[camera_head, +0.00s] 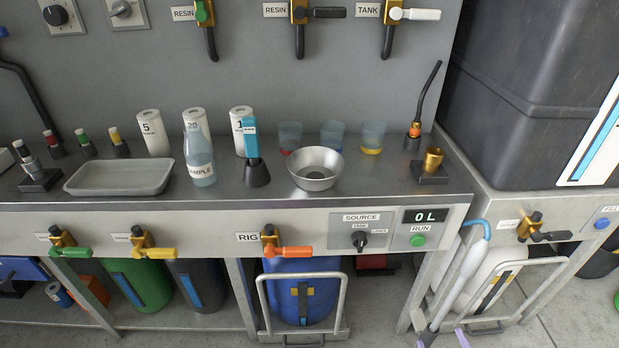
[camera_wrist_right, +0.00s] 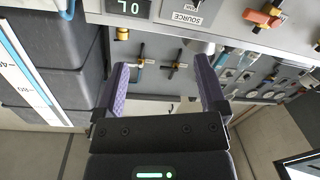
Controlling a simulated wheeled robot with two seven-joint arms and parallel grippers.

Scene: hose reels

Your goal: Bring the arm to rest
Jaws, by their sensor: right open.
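My right gripper (camera_head: 444,338) shows at the bottom edge of the head view, right of the middle, with only its purple fingertips in sight. It is low, in front of the bench and below its front panel. In the right wrist view the two purple fingers (camera_wrist_right: 162,78) stand apart with nothing held between them. That view is turned over, with the display (camera_wrist_right: 130,8) upside down at the top. My left gripper is in neither view.
The steel bench (camera_head: 330,196) carries a tray (camera_head: 120,178), a sample bottle (camera_head: 200,160), a metal bowl (camera_head: 316,168) and cups. A blue drum (camera_head: 300,290) in a frame stands below. A dark tank (camera_head: 540,90) stands right.

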